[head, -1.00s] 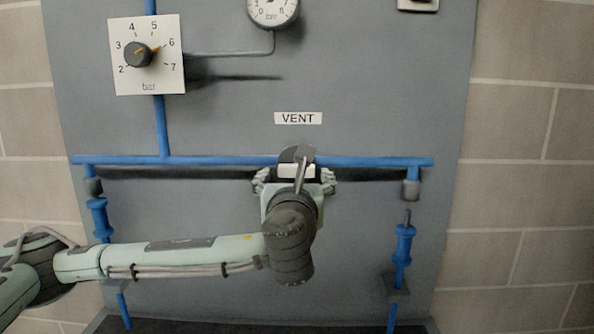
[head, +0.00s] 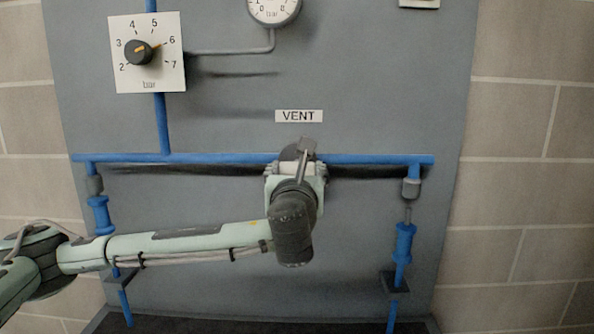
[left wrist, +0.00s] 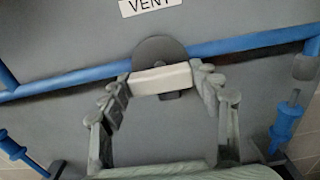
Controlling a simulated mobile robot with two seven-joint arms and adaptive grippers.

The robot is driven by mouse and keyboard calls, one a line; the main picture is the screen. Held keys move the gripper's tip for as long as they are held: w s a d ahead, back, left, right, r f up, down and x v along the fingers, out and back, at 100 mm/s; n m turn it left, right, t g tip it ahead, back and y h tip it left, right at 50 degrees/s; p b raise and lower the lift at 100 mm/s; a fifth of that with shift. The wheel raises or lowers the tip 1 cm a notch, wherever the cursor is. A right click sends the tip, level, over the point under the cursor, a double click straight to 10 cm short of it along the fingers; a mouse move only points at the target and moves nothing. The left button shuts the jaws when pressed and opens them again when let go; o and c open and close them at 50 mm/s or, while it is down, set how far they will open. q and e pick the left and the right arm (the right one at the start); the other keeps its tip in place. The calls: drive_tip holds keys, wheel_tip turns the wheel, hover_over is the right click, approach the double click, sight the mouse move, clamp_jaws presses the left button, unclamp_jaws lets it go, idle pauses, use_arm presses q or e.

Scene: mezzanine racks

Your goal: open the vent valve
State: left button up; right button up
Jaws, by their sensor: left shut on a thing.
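The vent valve is on the blue horizontal pipe below the VENT label (head: 298,116). In the left wrist view it shows as a dark round disc (left wrist: 158,49) with a pale, bar-shaped handle (left wrist: 163,79) across it, lying roughly along the pipe. My left gripper (left wrist: 161,82) is shut on this handle, with one finger at each end of it. In the head view my left gripper (head: 297,170) is in front of the pipe, and my wrist hides much of the valve. My right gripper is in neither view.
A dial with a black knob (head: 138,52) is at upper left, a round gauge (head: 273,8) at top. The blue pipe (head: 220,159) has blue fittings hanging at left (head: 100,215) and right (head: 404,243). The grey panel (head: 360,220) is bare between my wrist and the right fitting.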

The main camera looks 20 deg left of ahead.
use_arm(q)
drive_tip(key=shift+n, duration=0.3)
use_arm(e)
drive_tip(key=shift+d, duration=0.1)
use_arm(q)
drive_tip(key=shift+n, duration=0.8)
drive_tip(key=n, duration=0.3)
drive_tip(key=shift+f+n, duration=0.1)
drive_tip(key=shift+n, duration=0.2)
drive_tip(key=n, duration=0.2)
drive_tip(key=shift+n, duration=0.3)
drive_tip(key=n, duration=0.2)
drive_tip(key=shift+a+n, duration=0.1)
drive_tip(key=shift+n, duration=0.3)
drive_tip(key=n, duration=0.4)
drive_tip(key=shift+n, duration=1.3)
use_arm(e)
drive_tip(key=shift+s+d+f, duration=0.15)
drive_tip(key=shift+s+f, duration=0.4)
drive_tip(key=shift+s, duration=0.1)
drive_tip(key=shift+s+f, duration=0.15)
